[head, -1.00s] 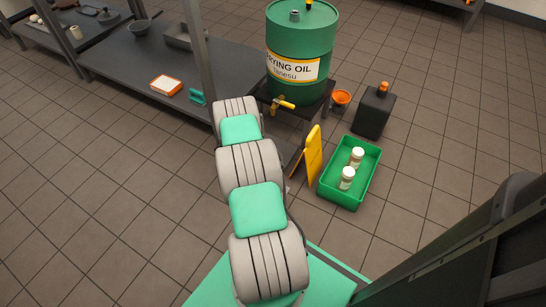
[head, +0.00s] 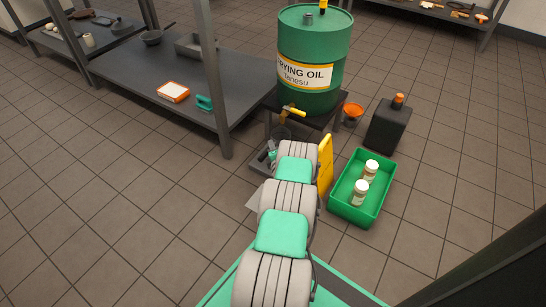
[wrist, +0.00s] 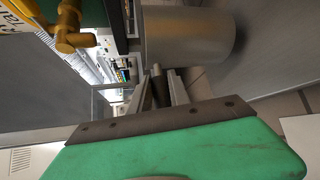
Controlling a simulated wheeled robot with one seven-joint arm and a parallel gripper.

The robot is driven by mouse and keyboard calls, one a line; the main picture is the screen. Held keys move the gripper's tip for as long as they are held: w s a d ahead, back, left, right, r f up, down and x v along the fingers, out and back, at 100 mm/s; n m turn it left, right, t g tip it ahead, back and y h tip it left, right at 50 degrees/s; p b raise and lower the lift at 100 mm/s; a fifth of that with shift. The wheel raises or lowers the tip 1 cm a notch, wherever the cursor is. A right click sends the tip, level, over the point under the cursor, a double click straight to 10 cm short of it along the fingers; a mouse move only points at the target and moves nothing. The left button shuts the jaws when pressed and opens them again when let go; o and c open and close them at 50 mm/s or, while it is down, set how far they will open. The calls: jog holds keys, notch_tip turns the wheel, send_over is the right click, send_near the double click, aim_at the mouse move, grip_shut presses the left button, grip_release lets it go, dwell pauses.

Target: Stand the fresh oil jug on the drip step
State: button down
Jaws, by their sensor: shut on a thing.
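My gripper (wrist: 160,90) is shut on a grey metal jug (wrist: 190,38). The jug fills the upper middle of the wrist view, with its handle between the fingers. In the head view my gripper (head: 267,153) is low in front of the drum stand, partly hidden by my arm. The round jug (head: 281,132) shows just beyond it, below the drum's brass tap (head: 293,109). A low grey surface, apparently the drip step (head: 262,165), shows beside my gripper. I cannot tell whether the jug touches it. The tap also shows in the wrist view (wrist: 75,38).
A green frying oil drum (head: 312,55) stands on a dark stand. A yellow floor sign (head: 326,165) stands close right of my arm. A green crate (head: 345,213) holds two white jars. Floor at left is clear.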

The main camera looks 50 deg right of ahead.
jog(key=shift+d+f+b, duration=0.2)
jog(key=shift+f+b, duration=0.4)
jog(key=shift+f, duration=1.05)
jog(key=c, duration=1.2)
grip_release()
jog(key=shift+a+f, duration=0.1)
jog(key=shift+c, duration=0.2)
